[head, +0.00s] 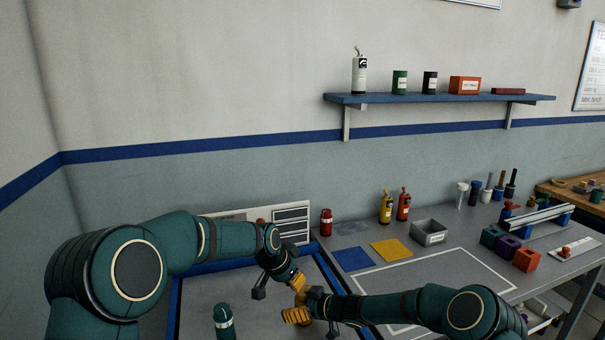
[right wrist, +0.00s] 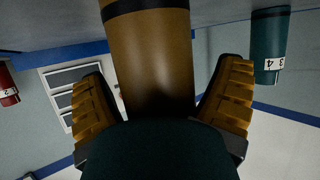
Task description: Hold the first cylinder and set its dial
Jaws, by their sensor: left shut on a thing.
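A brown-orange cylinder (right wrist: 152,55) with a dark band fills the middle of the right wrist view. A dark teal rounded part below it hides its near end. My left gripper (head: 298,284) is shut on the cylinder, which is mostly hidden by the grippers in the head view. My right gripper (head: 303,308) is just below the left one. Its yellow fingers stand on both sides of the cylinder in the right wrist view (right wrist: 162,75), spread, with a narrow gap visible. The dial cannot be made out.
A teal cylinder (head: 224,324) stands at the front left of the bench. A red cylinder (head: 326,222) stands at the back, beside a white panel (head: 292,218).

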